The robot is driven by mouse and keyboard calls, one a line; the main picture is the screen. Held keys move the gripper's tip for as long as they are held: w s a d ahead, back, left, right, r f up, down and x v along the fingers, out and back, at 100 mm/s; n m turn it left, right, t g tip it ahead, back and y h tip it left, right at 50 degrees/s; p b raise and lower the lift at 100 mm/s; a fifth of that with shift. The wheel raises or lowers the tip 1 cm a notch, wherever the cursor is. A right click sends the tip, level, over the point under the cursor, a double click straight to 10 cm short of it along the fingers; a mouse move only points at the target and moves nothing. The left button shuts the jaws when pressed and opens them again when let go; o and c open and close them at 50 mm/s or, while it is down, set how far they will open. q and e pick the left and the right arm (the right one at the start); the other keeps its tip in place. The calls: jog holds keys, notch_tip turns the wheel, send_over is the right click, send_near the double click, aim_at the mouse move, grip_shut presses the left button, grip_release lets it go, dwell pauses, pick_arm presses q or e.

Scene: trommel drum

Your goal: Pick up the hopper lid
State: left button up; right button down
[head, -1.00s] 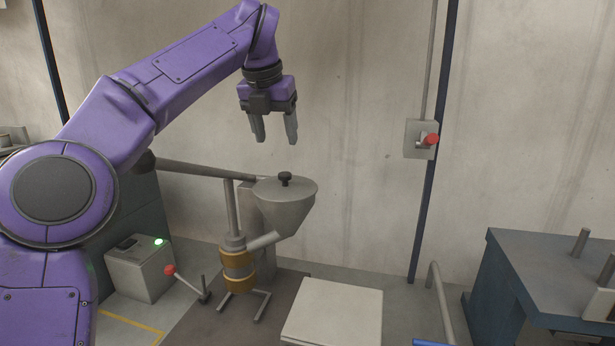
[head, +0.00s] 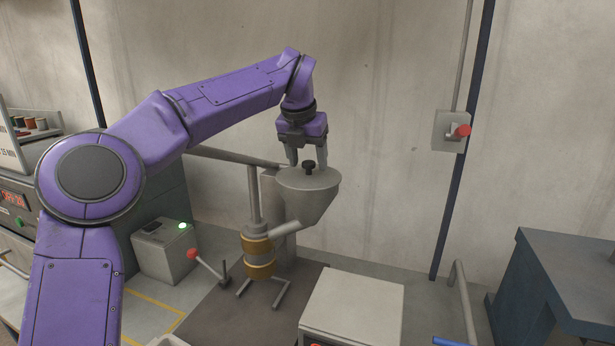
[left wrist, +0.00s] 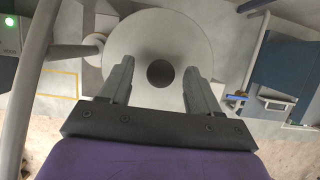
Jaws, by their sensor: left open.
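The hopper lid (head: 295,177) is a flat grey disc with a black knob (head: 308,167), lying on top of the grey cone-shaped hopper (head: 310,204). In the left wrist view the lid (left wrist: 157,30) fills the upper middle, and its dark round knob (left wrist: 160,73) shows in the gap between the fingers. My left gripper (head: 307,163) points down over the lid, open, with a finger to each side of the knob. Clear space shows between the knob and both fingers in the left wrist view (left wrist: 160,90). My right gripper is not in view.
A red-knobbed lever (head: 193,254) and a grey box with a green light (head: 165,250) stand left of the hopper. A white-topped box (head: 352,308) stands in front on the right. A dark blue bench (head: 565,265) is at the far right. A concrete wall is behind.

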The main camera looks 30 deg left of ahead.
pick_arm(q)
grip_shut()
